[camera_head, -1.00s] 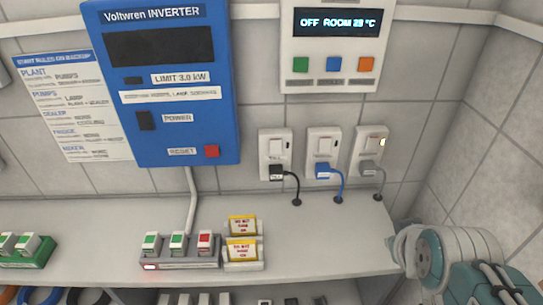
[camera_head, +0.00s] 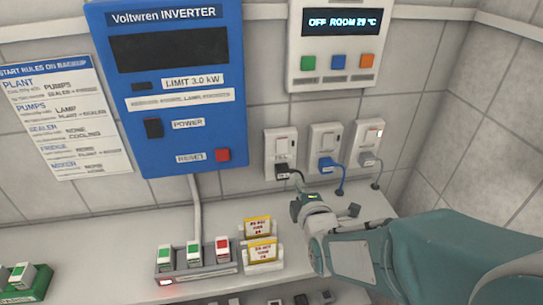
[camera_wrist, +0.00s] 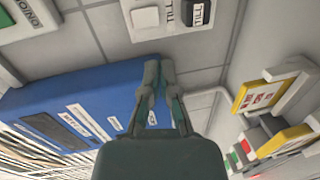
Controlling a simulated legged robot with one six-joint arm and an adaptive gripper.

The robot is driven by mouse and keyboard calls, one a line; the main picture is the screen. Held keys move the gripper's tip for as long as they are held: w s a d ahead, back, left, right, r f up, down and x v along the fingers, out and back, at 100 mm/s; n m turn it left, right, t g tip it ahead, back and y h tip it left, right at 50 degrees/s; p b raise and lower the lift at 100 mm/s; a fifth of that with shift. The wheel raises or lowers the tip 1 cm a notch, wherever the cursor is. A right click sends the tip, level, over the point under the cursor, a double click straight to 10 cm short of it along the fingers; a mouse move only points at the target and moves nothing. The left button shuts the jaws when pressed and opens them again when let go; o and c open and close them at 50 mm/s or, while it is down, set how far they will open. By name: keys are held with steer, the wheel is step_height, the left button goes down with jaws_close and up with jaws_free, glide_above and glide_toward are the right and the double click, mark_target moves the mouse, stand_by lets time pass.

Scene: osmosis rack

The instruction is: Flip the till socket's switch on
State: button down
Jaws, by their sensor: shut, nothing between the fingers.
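The till socket (camera_head: 270,146) is the leftmost of three white wall sockets in the head view. Its white rocker switch (camera_head: 282,146) sits above a black plug (camera_head: 282,170) with a black cord. In the wrist view, the socket (camera_wrist: 170,28) is at the top edge, with the switch (camera_wrist: 145,18) and the black plug (camera_wrist: 198,12) marked TILL. My gripper (camera_head: 296,208) is below the socket, above the shelf. In the wrist view my gripper (camera_wrist: 160,62) is shut and empty, its fingertips apart from the switch in the picture.
The blue inverter (camera_head: 210,125) is left of the sockets. A socket with a blue plug (camera_head: 326,163) and one with a grey plug (camera_head: 369,158) and a lit lamp stand to the right. Yellow-framed cards (camera_head: 262,252) and a button box (camera_head: 196,272) sit on the shelf.

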glide_toward(282, 153)
steer(key=shift+n+t, duration=0.3)
steer(key=shift+n, duration=0.1)
steer(key=x, duration=0.7)
steer(key=shift+d+f, duration=0.15)
steer(key=shift+f, duration=0.05)
steer(key=shift+w+a, duration=0.35)
steer(key=shift+w, duration=0.1)
steer(key=shift+d, duration=0.15)
steer(key=shift+w+f, duration=0.1)
steer(key=shift+w, duration=0.05)
steer(key=shift+f, duration=0.1)
